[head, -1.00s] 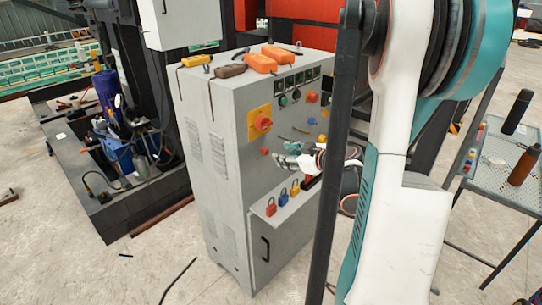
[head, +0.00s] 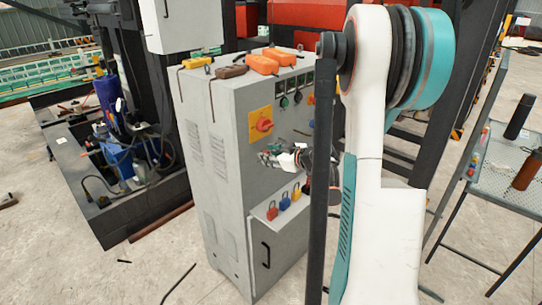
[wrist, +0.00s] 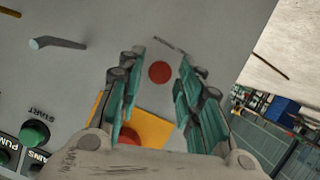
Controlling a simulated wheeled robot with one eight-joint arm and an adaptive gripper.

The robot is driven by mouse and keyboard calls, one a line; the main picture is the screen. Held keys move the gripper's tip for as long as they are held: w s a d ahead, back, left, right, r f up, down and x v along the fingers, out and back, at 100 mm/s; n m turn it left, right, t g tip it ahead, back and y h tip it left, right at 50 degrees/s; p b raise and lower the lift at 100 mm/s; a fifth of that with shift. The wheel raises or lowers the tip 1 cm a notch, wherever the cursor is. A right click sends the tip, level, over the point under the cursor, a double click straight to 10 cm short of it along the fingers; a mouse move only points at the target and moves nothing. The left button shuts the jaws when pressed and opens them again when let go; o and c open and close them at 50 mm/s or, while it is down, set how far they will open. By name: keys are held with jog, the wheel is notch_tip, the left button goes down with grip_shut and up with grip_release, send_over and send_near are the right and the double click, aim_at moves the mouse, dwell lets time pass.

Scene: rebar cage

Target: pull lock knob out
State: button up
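A small red round knob (wrist: 160,71) shows on the grey cabinet face in the wrist view, between my gripper's fingertips (wrist: 163,52). It is probably the lock knob; no label on it can be read. The teal fingers are spread, with a gap on both sides of the knob. I cannot tell how far the fingertips are from the panel. In the head view my gripper (head: 267,158) is in front of the cabinet (head: 235,190), below the yellow plate with a red rotary switch (head: 262,125), and hides the red knob. That switch is partly behind my gripper in the wrist view (wrist: 128,136).
A shelf with red, yellow and blue padlocks (head: 284,202) is below my gripper. A grey lever (wrist: 58,43) and a green START button (wrist: 34,133) show on the panel. Orange and brown items (head: 262,65) lie on the cabinet top. A mesh table (head: 500,175) stands right.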

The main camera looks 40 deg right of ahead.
grip_shut()
jog(key=shift+s+d, duration=0.1)
jog(key=shift+s, duration=1.05)
jog(key=shift+o, duration=2.4)
grip_release()
jog(key=v, duration=1.2)
